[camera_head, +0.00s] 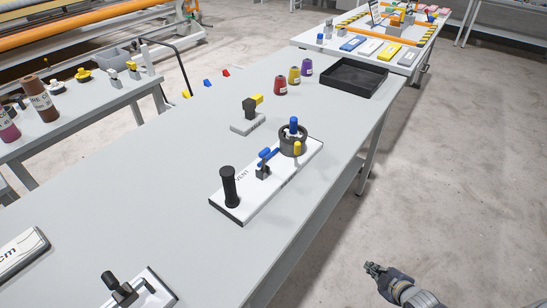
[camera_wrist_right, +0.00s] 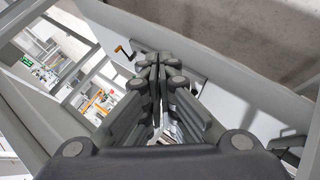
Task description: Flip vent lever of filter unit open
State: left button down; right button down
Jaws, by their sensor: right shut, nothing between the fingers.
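The filter unit (camera_head: 252,202) is a white base plate on the grey table, marked VENT, with a black upright post (camera_head: 230,187) at its near end and a dark round housing (camera_head: 293,140) with blue and yellow parts at its far end. Between them is a blue vent lever (camera_head: 268,157) on a small grey mount, lying at a slant. My right gripper (camera_head: 374,270) is beyond the table's right edge, over the floor, well apart from the unit. In the right wrist view its fingers (camera_wrist_right: 158,62) are together with nothing between them. My left gripper does not show.
The table (camera_head: 160,165) also bears a black tray (camera_head: 352,78), several small labelled spools (camera_head: 294,76), a grey block device (camera_head: 248,117) and a white device (camera_head: 140,292) at the near edge. Floor (camera_head: 440,190) right of the table is clear.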

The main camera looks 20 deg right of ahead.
jog(key=w+a+r+n+t+y, duration=0.15)
jog(key=w+r, duration=0.25)
jog(key=r, duration=0.4)
jog(key=w+a+r+n+t+y, duration=0.1)
jog(key=w+r+n+t, duration=0.2)
jog(key=r, duration=0.4)
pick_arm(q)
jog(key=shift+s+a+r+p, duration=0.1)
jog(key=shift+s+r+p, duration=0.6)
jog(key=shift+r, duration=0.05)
pick_arm(e)
jog(key=a+r+n+y, duration=0.4)
jog(key=a+r, duration=0.5)
jog(key=r, duration=0.3)
jog(key=a+r+n+g+y, duration=0.1)
jog(key=a+r+n+y, duration=0.2)
jog(key=a+r+n, duration=0.4)
notch_tip(320, 180, up, 6)
jog(key=shift+w+a+r+y, duration=0.15)
jog(key=shift+w+a+y, duration=0.15)
jog(key=shift+a, duration=0.55)
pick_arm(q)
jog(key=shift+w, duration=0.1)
